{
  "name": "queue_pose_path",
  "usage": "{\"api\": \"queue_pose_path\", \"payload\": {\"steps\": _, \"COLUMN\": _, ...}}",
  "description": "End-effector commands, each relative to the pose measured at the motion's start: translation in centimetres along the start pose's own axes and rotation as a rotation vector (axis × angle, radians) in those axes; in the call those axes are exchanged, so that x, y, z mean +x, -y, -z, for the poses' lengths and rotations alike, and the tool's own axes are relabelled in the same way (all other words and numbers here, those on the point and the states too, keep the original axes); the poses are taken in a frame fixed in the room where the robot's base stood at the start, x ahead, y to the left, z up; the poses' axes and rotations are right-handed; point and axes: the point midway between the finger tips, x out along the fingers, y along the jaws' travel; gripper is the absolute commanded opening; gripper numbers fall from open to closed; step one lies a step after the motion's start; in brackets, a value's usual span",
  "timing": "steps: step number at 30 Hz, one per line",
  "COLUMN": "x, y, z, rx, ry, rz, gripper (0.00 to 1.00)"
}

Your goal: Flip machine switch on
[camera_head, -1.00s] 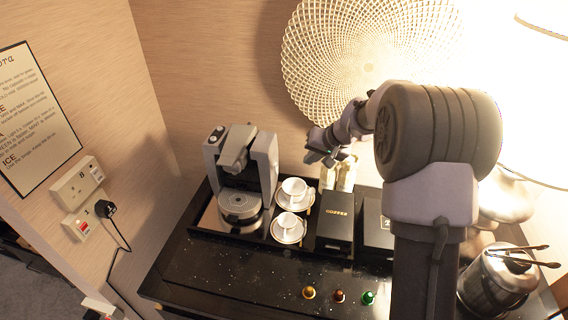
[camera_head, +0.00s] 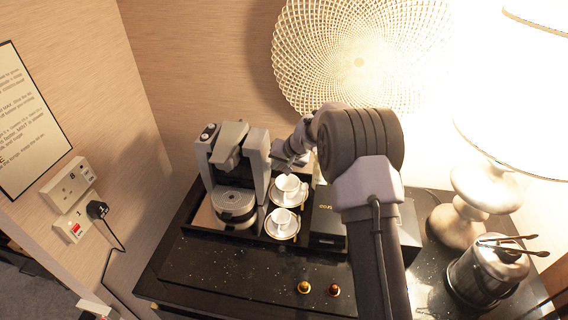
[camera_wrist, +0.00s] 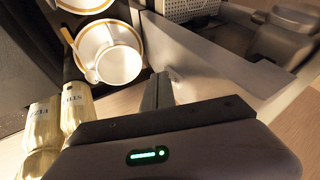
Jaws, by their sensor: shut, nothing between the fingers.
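The grey coffee machine (camera_head: 239,165) stands upright at the left of the dark counter. Round buttons (camera_head: 207,131) show on its top left. On the left wall, a socket plate (camera_head: 73,224) has a red switch (camera_head: 76,229) and a black plug (camera_head: 97,210) in it; the switch position is too small to tell. My gripper (camera_head: 285,158) is just right of the coffee machine, near its upper body, and looks shut and empty. Contact with the machine cannot be told. In the wrist view my gripper (camera_wrist: 160,92) points toward the wall, with the machine (camera_wrist: 265,35) at upper right.
Two white cups (camera_head: 288,184) on saucers stand right of the machine. Two water bottles (camera_wrist: 75,118) are close beside my gripper in the wrist view. A dark box (camera_head: 326,222), an ice bucket (camera_head: 487,274) and a lamp (camera_head: 482,200) stand further right. The counter's front left is clear.

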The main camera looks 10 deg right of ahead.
Motion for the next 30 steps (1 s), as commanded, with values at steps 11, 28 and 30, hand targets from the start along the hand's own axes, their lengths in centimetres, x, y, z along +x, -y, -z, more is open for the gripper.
{"api": "queue_pose_path", "payload": {"steps": 11, "x": 0.9, "y": 0.1, "z": -0.2, "rx": -0.002, "ry": -0.004, "rz": 0.002, "gripper": 0.00}}
{"api": "queue_pose_path", "payload": {"steps": 28, "x": -0.8, "y": 1.0, "z": 0.6, "rx": 0.001, "ry": -0.002, "rz": 0.004, "gripper": 0.00}}
{"api": "queue_pose_path", "payload": {"steps": 30, "x": -1.0, "y": 1.1, "z": 0.7, "rx": 0.001, "ry": -0.002, "rz": 0.004, "gripper": 0.00}}
